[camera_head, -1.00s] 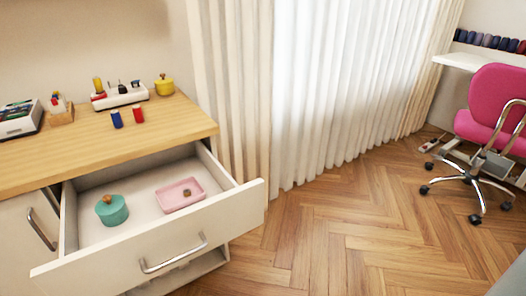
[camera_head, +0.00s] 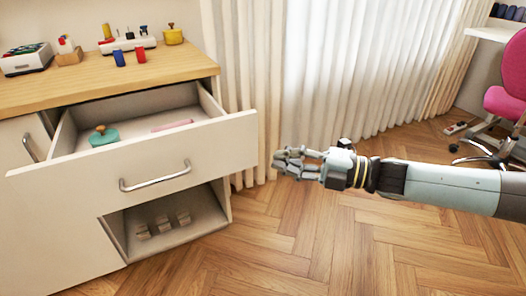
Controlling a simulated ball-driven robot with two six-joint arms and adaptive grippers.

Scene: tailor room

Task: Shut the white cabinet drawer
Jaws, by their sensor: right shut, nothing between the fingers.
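The white cabinet drawer (camera_head: 95,180) stands pulled out below the wooden top on the left, with a metal bar handle (camera_head: 155,177) on its front. Inside it are a teal round pot (camera_head: 104,138) and a pink tray (camera_head: 172,125), both partly hidden by the drawer front. My right gripper (camera_head: 277,160) comes in from the right. It is shut and empty, just right of the drawer front's right end in the picture, seemingly apart from it. My left gripper is not in view.
The wooden top (camera_head: 100,83) holds thread spools, a white organiser and a yellow pot (camera_head: 173,34). An open shelf (camera_head: 165,222) with small items lies below the drawer. Curtains (camera_head: 340,70) hang behind. A pink chair (camera_head: 505,95) stands far right. The wooden floor between is clear.

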